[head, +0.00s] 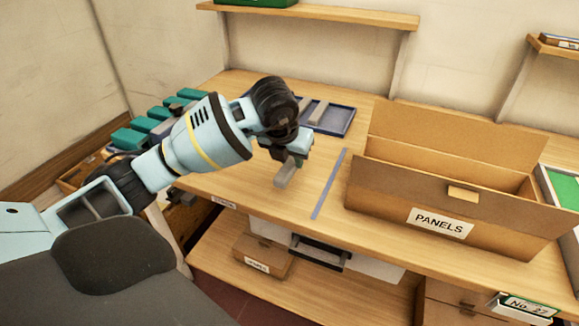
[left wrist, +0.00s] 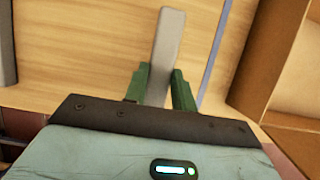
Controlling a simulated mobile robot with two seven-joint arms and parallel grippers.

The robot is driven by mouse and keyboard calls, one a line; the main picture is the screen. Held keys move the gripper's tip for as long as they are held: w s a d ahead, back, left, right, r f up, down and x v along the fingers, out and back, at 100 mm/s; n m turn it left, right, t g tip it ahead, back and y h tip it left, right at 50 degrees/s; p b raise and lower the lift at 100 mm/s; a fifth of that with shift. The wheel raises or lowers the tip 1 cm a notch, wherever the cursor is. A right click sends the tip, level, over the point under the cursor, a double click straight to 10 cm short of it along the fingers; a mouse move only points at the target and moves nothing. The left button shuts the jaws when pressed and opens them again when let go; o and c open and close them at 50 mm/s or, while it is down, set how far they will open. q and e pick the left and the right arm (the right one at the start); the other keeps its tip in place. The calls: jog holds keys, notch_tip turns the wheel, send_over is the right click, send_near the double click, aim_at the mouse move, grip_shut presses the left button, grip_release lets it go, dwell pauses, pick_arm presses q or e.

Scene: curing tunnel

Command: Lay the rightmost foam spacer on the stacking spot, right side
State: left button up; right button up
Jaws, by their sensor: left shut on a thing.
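My left gripper (head: 293,157) is shut on a grey bar-shaped foam spacer (head: 286,176) and holds it by one end over the wooden table, left of a blue strip. In the left wrist view the spacer (left wrist: 167,48) sticks out lengthwise between the green fingers (left wrist: 160,88). I cannot tell if it touches the table. Behind the gripper a dark blue tray (head: 345,121) holds more grey bars, one of them (head: 318,111) near its middle; my arm hides its left part. No clearly marked stacking spot shows. My right gripper is out of view.
The blue strip (head: 328,184) lies on the table, also in the left wrist view (left wrist: 214,52). A cardboard box labelled PANELS (head: 400,198) stands to its right. Teal-topped items (head: 130,138) are at the left. Bare table (head: 235,183) lies left of the gripper.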

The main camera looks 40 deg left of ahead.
aim_at(288, 163)
pick_arm(q)
jog(key=shift+w+a+f, duration=0.1)
jog(key=shift+a+f, duration=0.05)
jog(key=shift+f, duration=0.75)
jog(key=shift+w+a+f, duration=0.1)
jog(key=shift+a+f, duration=0.05)
jog(key=shift+f, duration=0.75)
jog(key=shift+f, duration=0.15)
jog(key=o, duration=0.9)
jog(key=shift+o, duration=0.2)
jog(key=shift+s+r, duration=0.1)
jog(key=shift+r, duration=0.45)
jog(key=p+v, duration=0.1)
jog(key=v, duration=1)
jog(key=shift+s+d, duration=0.1)
jog(key=shift+s, duration=0.15)
